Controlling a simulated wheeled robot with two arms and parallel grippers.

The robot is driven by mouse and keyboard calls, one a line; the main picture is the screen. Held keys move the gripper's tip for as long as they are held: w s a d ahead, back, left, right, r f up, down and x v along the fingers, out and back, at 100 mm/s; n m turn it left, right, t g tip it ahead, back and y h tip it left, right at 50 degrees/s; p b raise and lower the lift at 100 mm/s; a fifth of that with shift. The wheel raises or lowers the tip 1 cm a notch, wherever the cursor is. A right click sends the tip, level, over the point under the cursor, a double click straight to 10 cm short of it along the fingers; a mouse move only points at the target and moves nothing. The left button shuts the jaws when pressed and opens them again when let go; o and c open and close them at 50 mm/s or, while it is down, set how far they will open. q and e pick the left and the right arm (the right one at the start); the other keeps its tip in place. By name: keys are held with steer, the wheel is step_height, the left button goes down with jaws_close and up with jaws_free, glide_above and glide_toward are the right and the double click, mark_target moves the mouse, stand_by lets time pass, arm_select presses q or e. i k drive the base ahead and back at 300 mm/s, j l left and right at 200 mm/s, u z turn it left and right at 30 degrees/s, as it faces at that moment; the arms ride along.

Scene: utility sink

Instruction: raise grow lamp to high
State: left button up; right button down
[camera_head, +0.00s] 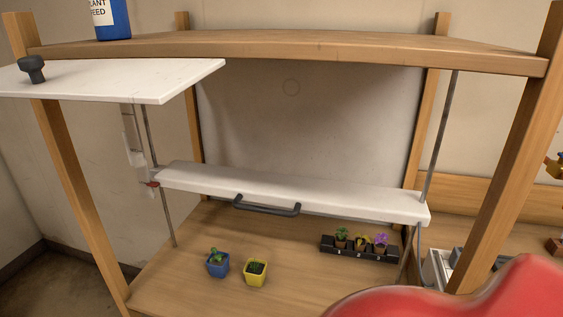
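The grow lamp (290,194) is a long white bar with a dark handle (266,206) on its front edge. Any markings on the strip are too small to read. Neither of my grippers is in view, and nothing touches the handle.
Below the lamp stand a blue pot (217,265), a yellow pot (255,273) and a black tray (330,249) of small plants. A white panel with a black knob (32,69) juts out upper left. A large red rounded shape (470,295) fills the lower right.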

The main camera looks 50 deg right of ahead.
mark_target(393, 205)
steer(key=z, duration=1.6)
